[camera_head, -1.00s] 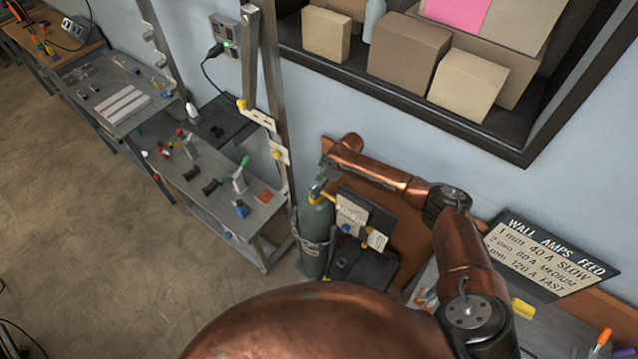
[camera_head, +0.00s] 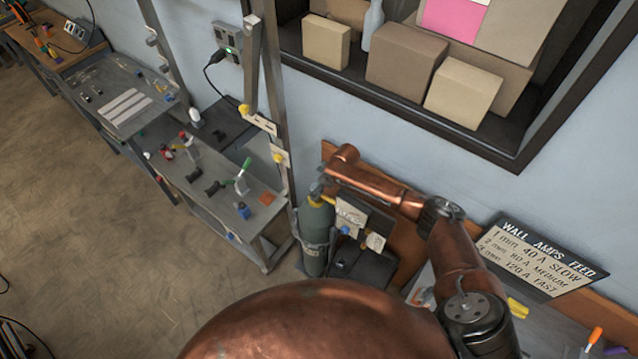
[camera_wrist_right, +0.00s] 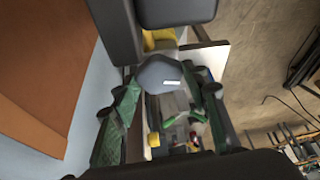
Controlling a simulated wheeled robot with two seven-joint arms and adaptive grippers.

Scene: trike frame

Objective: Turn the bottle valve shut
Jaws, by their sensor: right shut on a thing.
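The green gas bottle (camera_head: 315,238) stands upright against the wall side, beside the end of the metal bench. Its top is partly covered by my right gripper (camera_head: 320,184), which is at the valve. In the right wrist view a dark grey valve knob (camera_wrist_right: 160,76) with a small white mark sits between the fingers of my right gripper (camera_wrist_right: 164,98). The gripper is shut on this knob; the exact contact of the pads is hard to see. A yellow fitting (camera_wrist_right: 158,40) shows behind the knob. My left gripper is not in view.
A metal bench (camera_head: 205,232) with small tools stands left of the bottle. Pale cards (camera_head: 350,215) and a dark box (camera_head: 362,265) are close on its right. A window recess with cardboard boxes (camera_head: 405,58) is above.

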